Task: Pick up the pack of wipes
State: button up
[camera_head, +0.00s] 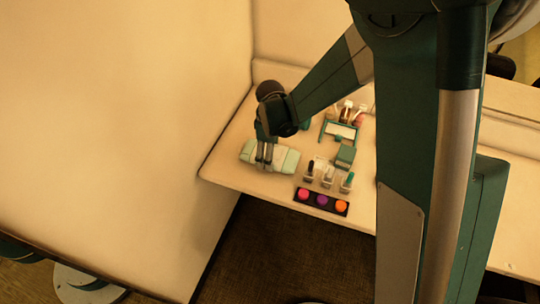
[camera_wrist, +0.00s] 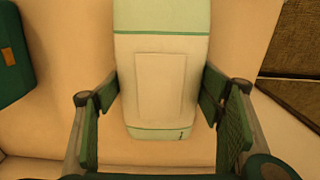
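The pack of wipes (camera_head: 288,160) is a pale green and white flat pack lying on the counter near its left end in the head view. In the wrist view the pack (camera_wrist: 163,75) lies lengthwise, with a white panel and green bands. My gripper (camera_head: 264,160) is directly over the pack, pointing down. In the wrist view my gripper (camera_wrist: 160,108) is open, with one finger on each side of the pack and small gaps between the fingers and its edges. I cannot tell exactly how far the fingertips are above the counter.
Right of the pack stand several small bottles (camera_head: 328,178), a dark palette with coloured rounds (camera_head: 322,201), a green box (camera_head: 345,156) and a mirror-like tray (camera_head: 340,131). A wall closes the left side. The counter's front edge (camera_head: 240,188) is close to the pack.

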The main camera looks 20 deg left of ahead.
dwell(0.3)
jog(key=shift+r+p, duration=0.85)
jog(key=shift+r, duration=4.15)
